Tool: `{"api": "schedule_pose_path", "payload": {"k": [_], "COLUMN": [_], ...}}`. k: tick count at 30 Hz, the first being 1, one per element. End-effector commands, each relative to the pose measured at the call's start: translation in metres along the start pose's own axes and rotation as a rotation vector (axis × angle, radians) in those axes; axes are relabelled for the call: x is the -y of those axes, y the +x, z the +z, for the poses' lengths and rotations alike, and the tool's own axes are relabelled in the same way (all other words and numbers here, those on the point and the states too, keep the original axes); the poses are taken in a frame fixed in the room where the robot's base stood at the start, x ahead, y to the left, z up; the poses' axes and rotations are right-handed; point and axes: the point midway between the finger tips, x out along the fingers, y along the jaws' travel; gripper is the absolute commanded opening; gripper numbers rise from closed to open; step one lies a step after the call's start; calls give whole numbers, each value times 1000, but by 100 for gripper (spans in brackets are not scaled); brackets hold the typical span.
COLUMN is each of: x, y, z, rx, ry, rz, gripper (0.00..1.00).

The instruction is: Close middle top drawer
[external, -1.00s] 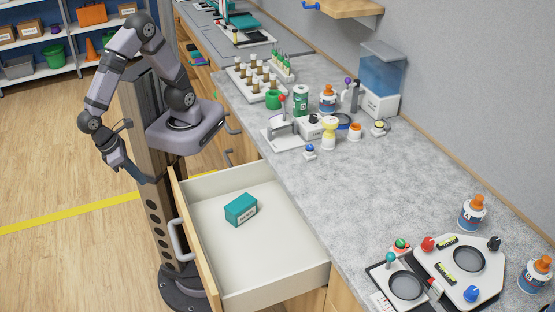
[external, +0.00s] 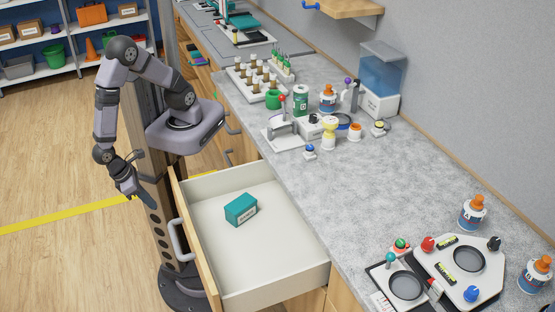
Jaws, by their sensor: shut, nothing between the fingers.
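The open drawer (external: 275,275) is pulled far out from the bench, with white inner walls and a wooden front. Its metal handle (external: 178,243) is on the front's outer side, facing left. A teal box (external: 240,209) with a white label lies inside the drawer. My gripper (external: 147,202) is shut and empty, pointing down to the right. It is left of the drawer's far front corner and apart from the handle.
The grey countertop (external: 365,180) holds a sample rack (external: 256,82), a white dispenser with a blue tank (external: 380,85), bottles and, at the near end, a device with round plates (external: 460,270). Another open drawer (external: 197,56) shows farther back. Open floor lies to the left.

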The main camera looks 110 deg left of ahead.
Motion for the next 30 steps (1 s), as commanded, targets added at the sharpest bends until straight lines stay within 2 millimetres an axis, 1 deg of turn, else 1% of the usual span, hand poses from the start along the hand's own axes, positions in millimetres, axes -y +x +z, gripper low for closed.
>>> {"api": "schedule_pose_path", "payload": {"k": [1,6,12,13,15,21,30], "x": [-1,-1,-1,0,0,0,0], "y": [9,41,74,72,75,82,85], "z": [1,2,1,8,18,32,37], "rx": [5,6,4,2,1,0,-1], "ry": [0,1,1,-1,-2,-1,0], "rz": [3,4,4,3,2,1,0], "gripper": [0,0,0,0,0,0,0]}}
